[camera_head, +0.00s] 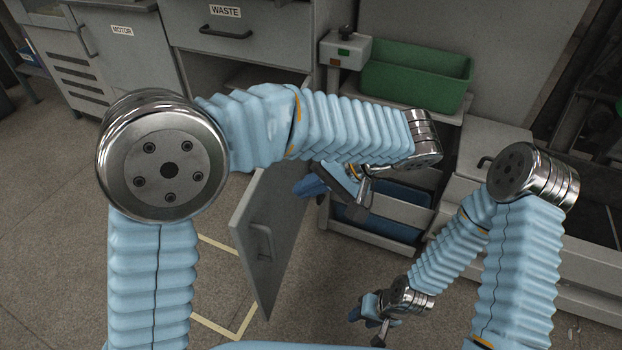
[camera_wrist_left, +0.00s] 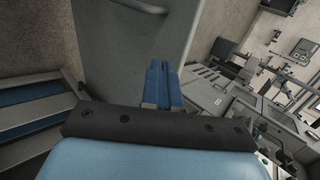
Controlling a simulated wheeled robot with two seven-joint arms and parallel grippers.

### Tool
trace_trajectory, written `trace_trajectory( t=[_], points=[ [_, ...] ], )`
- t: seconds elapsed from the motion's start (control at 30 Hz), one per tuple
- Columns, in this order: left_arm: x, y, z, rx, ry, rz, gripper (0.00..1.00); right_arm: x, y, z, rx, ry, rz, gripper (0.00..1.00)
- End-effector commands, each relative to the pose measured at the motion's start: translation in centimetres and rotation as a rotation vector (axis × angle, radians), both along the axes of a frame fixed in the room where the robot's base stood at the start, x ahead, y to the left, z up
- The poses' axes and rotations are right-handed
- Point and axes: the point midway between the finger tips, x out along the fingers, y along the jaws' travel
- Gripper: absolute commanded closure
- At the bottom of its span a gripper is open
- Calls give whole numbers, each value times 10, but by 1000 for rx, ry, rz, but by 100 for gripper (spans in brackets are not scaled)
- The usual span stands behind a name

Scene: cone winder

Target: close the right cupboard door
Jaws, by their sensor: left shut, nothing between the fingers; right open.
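The right cupboard door (camera_head: 285,225) is a grey panel standing open, swung out from the cabinet below the WASTE drawer. Its bar handle (camera_head: 263,242) is on the face turned to the right. My left gripper (camera_head: 308,187) is shut and empty beside that face, near the door's upper part. In the left wrist view the shut blue fingers (camera_wrist_left: 160,85) point at the grey door panel (camera_wrist_left: 125,45), with its handle (camera_wrist_left: 145,5) at the top edge. I cannot tell whether they touch it. My right gripper (camera_head: 362,314) is open and empty, low at the right, away from the door.
The WASTE drawer (camera_head: 240,32) is above the open cupboard, and the MOTOR door (camera_head: 135,50) is to its left. A green bin (camera_head: 415,75) stands on a shelf at the right, with a blue bin (camera_head: 385,225) below. Yellow tape (camera_head: 225,328) marks the clear floor.

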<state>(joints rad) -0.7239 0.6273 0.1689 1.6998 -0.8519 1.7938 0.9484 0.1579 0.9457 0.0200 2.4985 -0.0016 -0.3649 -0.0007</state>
Motion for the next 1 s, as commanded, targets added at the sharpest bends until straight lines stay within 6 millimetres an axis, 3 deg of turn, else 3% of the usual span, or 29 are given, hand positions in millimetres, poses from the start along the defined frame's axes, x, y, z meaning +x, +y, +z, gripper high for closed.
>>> trace_trajectory(
  t=[0.23, 0.5, 1.0],
  points=[
    [7, 39, -37, 0, 3, 2, 100, 0, -1, -3, -1, 0, -1, 57],
    [14, 72, -36, -2, 1, 1, 100, 0, 0, 1, 0, 0, 1, 57],
    [15, 79, -37, -2, 0, -3, 100, 0, 0, 1, 1, 0, 1, 57]
  ],
)
